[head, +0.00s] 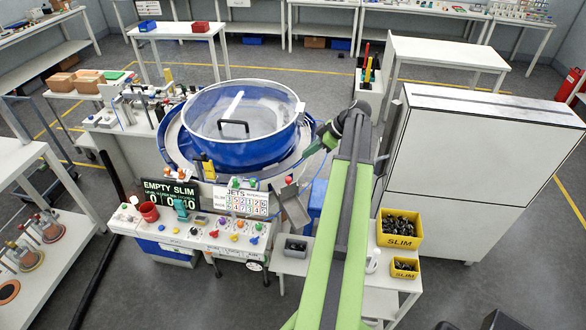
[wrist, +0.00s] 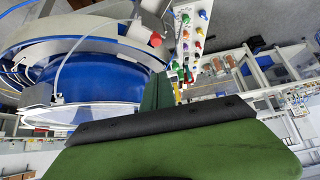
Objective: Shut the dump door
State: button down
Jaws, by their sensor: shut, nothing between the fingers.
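The blue bowl (head: 240,140) with a clear lid and black handle stands on the machine in the middle of the head view. It fills the left of the wrist view (wrist: 95,75). A grey metal chute (head: 293,207) slopes down from its front right side toward a small grey bin (head: 296,247). I cannot make out the dump door or tell how far open it is. My gripper (head: 309,153) is beside the bowl's right rim, largely hidden by my wrist in the head view. Its green fingers (wrist: 157,93) are shut and empty in the wrist view, close to the bowl wall.
The front panel (head: 235,232) carries several coloured knobs. A sign reading EMPTY SLIM (head: 169,200) stands at its left. Yellow SLIM bins (head: 399,242) with dark parts sit right of my arm. A tall white cabinet (head: 480,150) stands close on the right.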

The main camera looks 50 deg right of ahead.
jog(key=b+x, duration=0.3)
jog(key=x, duration=0.1)
jog(key=s+f+b+x, duration=0.1)
jog(key=b+x, duration=0.3)
jog(key=d+b+x, duration=0.1)
jog(key=b+x, duration=0.3)
jog(key=shift+s+a+f, duration=0.15)
jog(key=shift+s+f, duration=0.05)
jog(key=shift+f, duration=0.35)
jog(key=shift+s+f+b, duration=0.1)
jog(key=shift+f+b, duration=0.15)
jog(key=shift+b, duration=0.05)
jog(key=shift+f, duration=0.1)
